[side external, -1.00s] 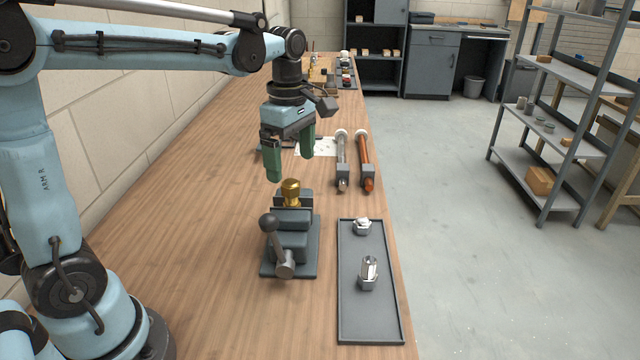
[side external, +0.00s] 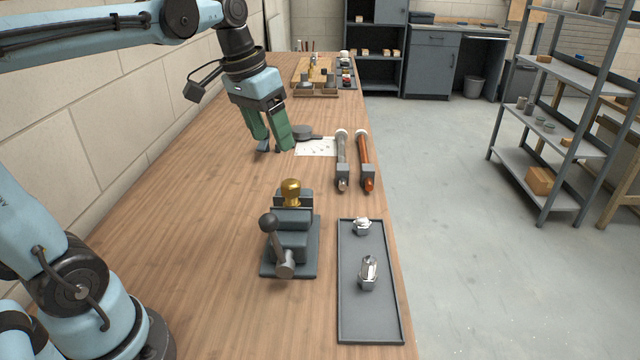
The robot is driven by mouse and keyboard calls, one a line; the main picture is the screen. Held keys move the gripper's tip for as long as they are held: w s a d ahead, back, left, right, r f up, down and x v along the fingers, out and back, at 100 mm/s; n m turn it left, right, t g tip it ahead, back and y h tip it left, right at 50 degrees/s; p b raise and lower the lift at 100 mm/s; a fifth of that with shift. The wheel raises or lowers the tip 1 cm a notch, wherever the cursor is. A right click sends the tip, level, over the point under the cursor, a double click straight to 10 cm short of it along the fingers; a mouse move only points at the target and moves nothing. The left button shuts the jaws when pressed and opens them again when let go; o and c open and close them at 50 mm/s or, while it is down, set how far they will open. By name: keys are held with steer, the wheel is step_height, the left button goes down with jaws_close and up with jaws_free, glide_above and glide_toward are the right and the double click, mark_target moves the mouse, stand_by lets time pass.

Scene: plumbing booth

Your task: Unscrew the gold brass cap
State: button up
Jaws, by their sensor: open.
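The gold brass cap (side external: 290,191) stands upright at the back of a dark grey vise (side external: 291,236) on the wooden bench. What it is screwed onto is hidden by the vise. My gripper (side external: 272,148) has green fingers that are apart, with nothing seen between them. It is tilted and hangs beyond the cap, up and slightly left of it in the side external view, clear of it.
A grey tray (side external: 350,318) with two silver fittings (side external: 368,272) lies right of the vise. Two pipes, one grey (side external: 342,160) and one copper (side external: 366,162), lie behind it near the bench edge. A white sheet (side external: 316,147) lies beyond. The bench left of the vise is clear.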

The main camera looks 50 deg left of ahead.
mark_target(290, 182)
steer(key=w+f+m, duration=0.1)
steer(key=f, duration=0.2)
steer(key=w+f+m, duration=0.1)
steer(key=f, duration=0.3)
steer(key=f+m, duration=0.1)
steer(key=f, duration=0.2)
steer(key=shift+w+d+f, duration=0.35)
steer(key=shift+w+f, duration=0.05)
steer(key=c, duration=1.1)
steer(key=n+y, duration=0.1)
steer(key=n, duration=0.2)
steer(key=shift+d+n+t, duration=0.15)
steer(key=shift+n+t, duration=0.15)
steer(key=shift+n, duration=0.1)
steer(key=shift+c, duration=0.3)
steer(key=n+y, duration=0.1)
steer(key=n, duration=0.2)
steer(key=shift+r+n, duration=0.1)
steer(key=shift+n, duration=0.3)
steer(key=n+g+y, duration=0.1)
steer(key=n, duration=0.3)
steer(key=shift+w+d, duration=0.1)
steer(key=n, duration=0.3)
steer(key=shift+r+n+g+y, duration=0.1)
steer(key=shift+n+g+y, duration=0.2)
steer(key=shift+g+y, duration=0.1)
steer(key=o, duration=1.1)
